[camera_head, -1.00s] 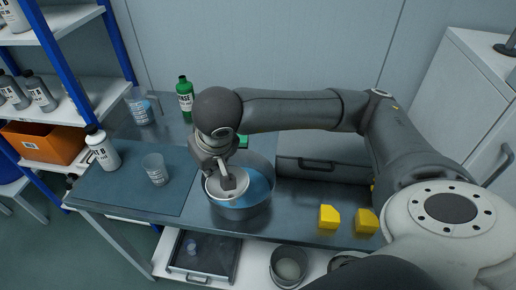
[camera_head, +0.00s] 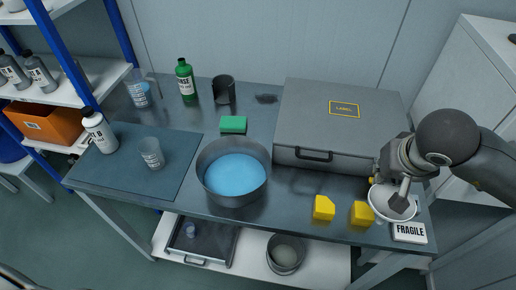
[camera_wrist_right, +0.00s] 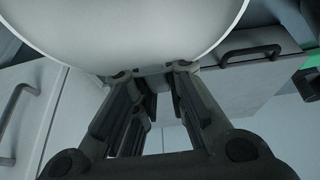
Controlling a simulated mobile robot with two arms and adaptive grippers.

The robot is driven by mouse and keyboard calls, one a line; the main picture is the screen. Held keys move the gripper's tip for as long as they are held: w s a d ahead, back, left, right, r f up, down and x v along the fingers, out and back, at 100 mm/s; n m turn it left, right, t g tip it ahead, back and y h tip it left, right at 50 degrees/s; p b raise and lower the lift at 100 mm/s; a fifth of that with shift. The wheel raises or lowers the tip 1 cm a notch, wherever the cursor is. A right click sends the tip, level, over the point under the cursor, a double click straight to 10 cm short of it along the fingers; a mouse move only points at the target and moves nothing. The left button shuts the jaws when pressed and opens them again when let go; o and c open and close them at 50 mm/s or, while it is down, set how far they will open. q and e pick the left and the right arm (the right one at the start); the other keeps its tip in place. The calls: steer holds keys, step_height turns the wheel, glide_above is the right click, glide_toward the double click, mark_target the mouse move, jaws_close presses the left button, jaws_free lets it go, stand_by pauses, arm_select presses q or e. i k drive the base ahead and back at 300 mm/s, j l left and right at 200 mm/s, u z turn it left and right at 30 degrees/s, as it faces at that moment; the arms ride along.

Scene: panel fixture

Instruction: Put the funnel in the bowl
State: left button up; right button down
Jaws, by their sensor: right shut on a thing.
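The funnel (camera_head: 382,206) is white with a round, wide mouth. My right gripper (camera_head: 402,194) is shut on it at the right end of the workbench, by the yellow blocks and a FRAGILE label. In the right wrist view the funnel's pale curved wall (camera_wrist_right: 140,25) fills the top, just beyond the fingers (camera_wrist_right: 155,85). The bowl (camera_head: 207,185) is grey and round, with a blue inside, and stands near the front middle of the bench, well left of the funnel. My left gripper is not in view.
A large grey case (camera_head: 335,125) stands behind the yellow blocks (camera_head: 324,207). A green sponge (camera_head: 233,124), green bottle (camera_head: 186,82) and dark cup (camera_head: 224,91) stand behind the bowl. A glass beaker (camera_head: 151,153) and white bottle (camera_head: 99,131) are at left.

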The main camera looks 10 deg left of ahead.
mark_target(231, 194)
steer(key=j+z, duration=0.3)
steer(key=j, duration=0.5)
steer(key=j+z, duration=0.35)
steer(key=j, duration=0.5)
steer(key=k+j, duration=0.1)
steer(key=j, duration=1.05)
